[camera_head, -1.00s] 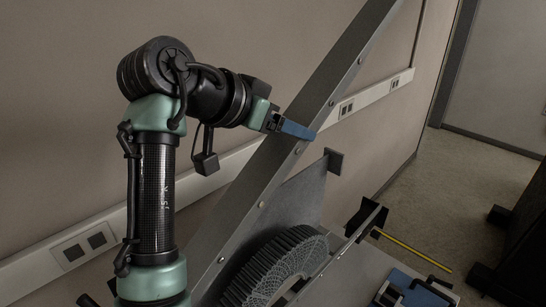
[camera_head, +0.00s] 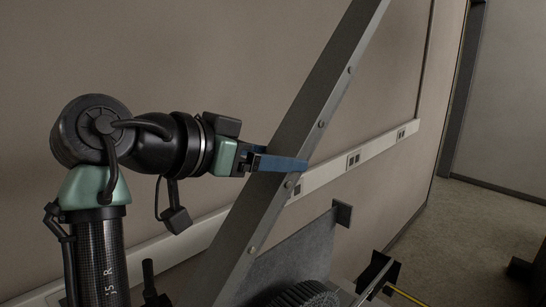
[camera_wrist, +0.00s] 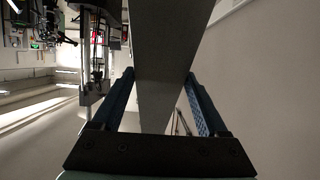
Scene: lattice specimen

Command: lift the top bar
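The top bar (camera_head: 306,115), a long grey metal bar with bolts along it, runs steeply from lower left to upper right in the head view. In the wrist view it passes between my fingers (camera_wrist: 165,85). My gripper (camera_head: 300,165) has blue fingers and comes at the bar from the left, between two bolts. The lattice specimen (camera_head: 304,294) is a dark ribbed round piece below, mostly cut off by the picture's bottom edge.
A grey plate (camera_head: 290,258) stands behind the specimen, with a small dark square pad (camera_head: 343,212) near its top. A dark bracket (camera_head: 377,271) and a yellow rod (camera_head: 404,296) are at lower right. The wall carries a socket strip (camera_head: 375,150).

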